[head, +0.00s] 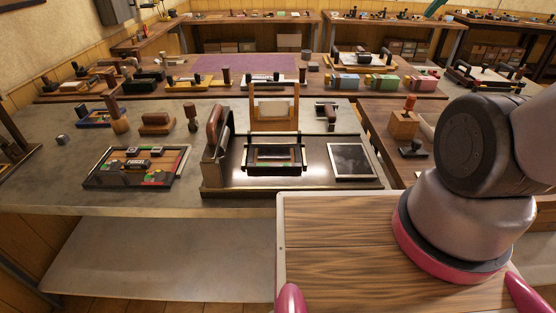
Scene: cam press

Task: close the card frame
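A press with a dark bed (312,182) stands on the grey table in front of me. What looks like the card frame (274,122), a light wooden frame around a pale panel, stands upright at the back of the bed. In front of it, on the bed, lies a dark rectangular frame (272,168) with a lighter inner border. A tall brown lever or handle (216,128) stands at the bed's left end. A dark plate with a pale border (351,161) lies at the right of the bed. My gripper is not in view; only lower parts of my arm show at the right.
A tray of type blocks (136,167) lies left of the press. A brown stamp block (157,123) and small stamps stand behind it. A wooden block with an orange-topped handle (404,124) stands right on another table. The grey table's front left is clear.

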